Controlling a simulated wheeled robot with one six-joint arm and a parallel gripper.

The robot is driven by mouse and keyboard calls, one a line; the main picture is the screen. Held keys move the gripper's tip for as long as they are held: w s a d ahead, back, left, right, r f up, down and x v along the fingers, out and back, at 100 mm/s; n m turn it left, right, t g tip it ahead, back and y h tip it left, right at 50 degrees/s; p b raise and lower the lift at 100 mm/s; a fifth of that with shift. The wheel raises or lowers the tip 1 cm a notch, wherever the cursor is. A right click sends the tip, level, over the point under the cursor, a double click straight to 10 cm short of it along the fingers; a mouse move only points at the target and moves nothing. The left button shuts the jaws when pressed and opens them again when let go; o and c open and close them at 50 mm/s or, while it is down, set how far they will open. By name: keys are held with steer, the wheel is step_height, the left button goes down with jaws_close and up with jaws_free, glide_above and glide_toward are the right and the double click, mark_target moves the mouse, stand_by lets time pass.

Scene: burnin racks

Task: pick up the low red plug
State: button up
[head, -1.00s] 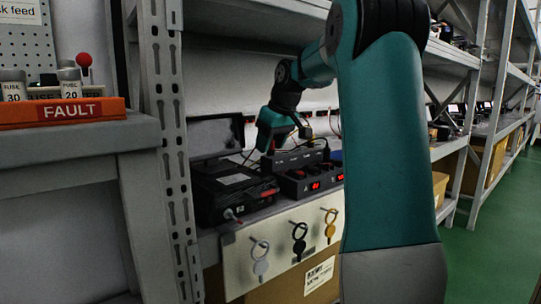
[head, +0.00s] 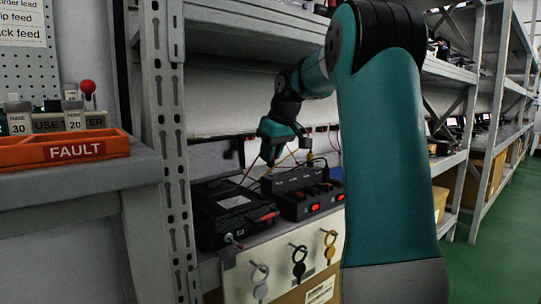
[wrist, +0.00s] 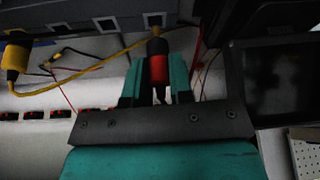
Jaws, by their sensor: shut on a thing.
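A red plug (wrist: 158,70) sits between the fingers of my gripper (wrist: 157,84) in the wrist view. The gripper is shut on it. A yellowish end of the plug points toward a dark socket strip; I cannot tell whether it touches a socket. In the head view my gripper (head: 270,154) hangs over the shelf, just above and left of the dark socket strip (head: 289,180). The plug cannot be made out there.
A yellow plug (wrist: 15,56) with a yellow cable is in the wrist view. A black box (head: 232,212) stands left of the strip. A shelf post (head: 172,150) and an orange FAULT tray (head: 70,150) are left.

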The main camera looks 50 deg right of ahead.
steer(key=s+a+p, duration=0.1)
steer(key=s+p, duration=0.3)
steer(key=s, duration=1.4)
steer(key=shift+a+r, duration=0.25)
steer(key=shift+r, duration=0.1)
